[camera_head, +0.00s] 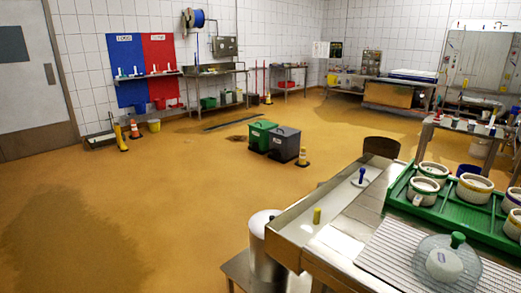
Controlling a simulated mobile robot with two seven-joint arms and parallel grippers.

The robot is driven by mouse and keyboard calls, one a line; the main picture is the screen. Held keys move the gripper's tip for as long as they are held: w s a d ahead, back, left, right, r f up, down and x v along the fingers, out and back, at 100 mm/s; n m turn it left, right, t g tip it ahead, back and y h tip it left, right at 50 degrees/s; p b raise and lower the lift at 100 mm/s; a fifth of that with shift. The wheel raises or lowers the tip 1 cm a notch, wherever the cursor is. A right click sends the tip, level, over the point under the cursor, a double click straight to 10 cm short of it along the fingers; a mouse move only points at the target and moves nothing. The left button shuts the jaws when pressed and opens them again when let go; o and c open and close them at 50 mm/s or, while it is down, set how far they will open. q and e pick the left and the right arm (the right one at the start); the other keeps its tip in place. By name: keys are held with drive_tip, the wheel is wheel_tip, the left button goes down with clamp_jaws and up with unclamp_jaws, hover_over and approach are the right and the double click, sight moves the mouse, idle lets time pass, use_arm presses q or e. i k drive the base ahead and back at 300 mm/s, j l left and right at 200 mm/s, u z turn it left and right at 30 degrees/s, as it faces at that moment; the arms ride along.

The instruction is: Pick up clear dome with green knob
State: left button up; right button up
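The clear dome (425,260) with a green knob on top is at the lower right, on a ribbed pale board (385,257) at the near end of the steel table. A white rounded thing shows through the dome; I cannot tell exactly how it sits under it. The dome appears upright. Neither of my grippers is in view, so nothing is seen touching the dome.
A green tray (453,228) with several white moulds stands just behind the dome. A blue-knobbed piece (361,178) and a yellow-topped piece (317,215) stand on the steel table. A metal pot (265,250) is beside its left edge. Open floor lies left.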

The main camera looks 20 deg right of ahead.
sight(444, 263)
drive_tip(key=i+z, duration=0.2)
drive_tip(key=z, duration=0.2)
drive_tip(key=i+j+z, duration=0.15)
drive_tip(key=z, duration=0.25)
drive_tip(key=i+j+z, duration=0.15)
drive_tip(key=z, duration=0.2)
drive_tip(key=i, duration=0.1)
